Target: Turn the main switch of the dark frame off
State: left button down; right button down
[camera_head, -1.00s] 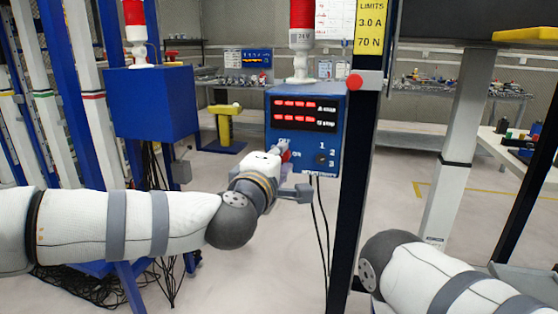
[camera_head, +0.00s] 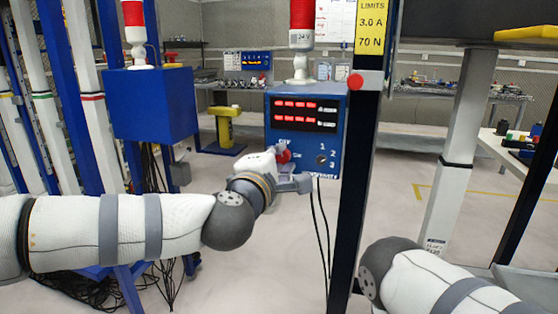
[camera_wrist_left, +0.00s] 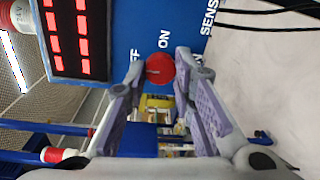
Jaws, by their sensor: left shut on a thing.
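The blue control box (camera_head: 330,135) with red lit displays hangs beside the dark upright post (camera_head: 352,200). Its round red switch knob (camera_head: 284,156) sits low on the left of the box face; it also shows in the left wrist view (camera_wrist_left: 159,69), next to the printed words OFF and ON. My left gripper (camera_head: 281,163) is at the knob. In the left wrist view, its two fingers (camera_wrist_left: 160,78) lie on either side of the knob, shut on it. A dark mark shows on the knob; I cannot tell for sure which word it points to. My right gripper is out of view.
A small dial (camera_head: 321,160) numbered 1 to 3 sits right of the knob. A red-topped signal lamp (camera_head: 301,40) stands on the box. Black cables (camera_head: 322,230) hang below it. Another blue box (camera_head: 150,105) stands at left. Open floor lies between.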

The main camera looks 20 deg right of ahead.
pick_arm(q)
jog(key=c, duration=1.3)
grip_release()
jog(key=shift+c, duration=0.2)
jog(key=v, duration=1.2)
